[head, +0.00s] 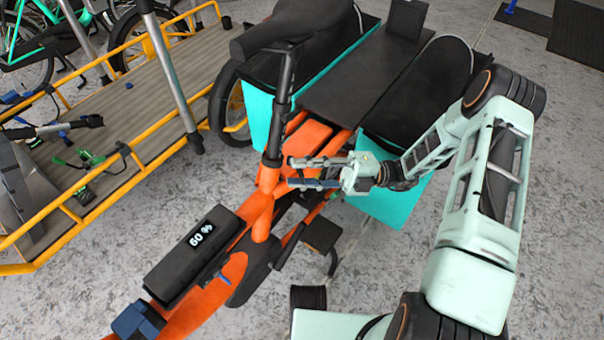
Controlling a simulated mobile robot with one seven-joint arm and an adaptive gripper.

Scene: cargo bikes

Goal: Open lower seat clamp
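An orange cargo bike (262,215) stands in the middle of the head view. Its black seat post (282,105) runs down from the saddle (290,28) into the orange seat tube. A dark collar (271,159) sits where the post meets the tube; I take it as the lower seat clamp, but its lever cannot be made out. My gripper (291,173) comes in from the right with its fingers apart, one above the other. The fingertips are just right of the tube near the collar. Nothing shows between them, and whether they touch the bike cannot be told.
A black battery (192,257) reading "60 %" sits on the frame at lower left. Turquoise side panels (400,200) and the black rear deck (345,72) lie behind my gripper. A yellow-railed wooden cargo bed (140,115) stands at left.

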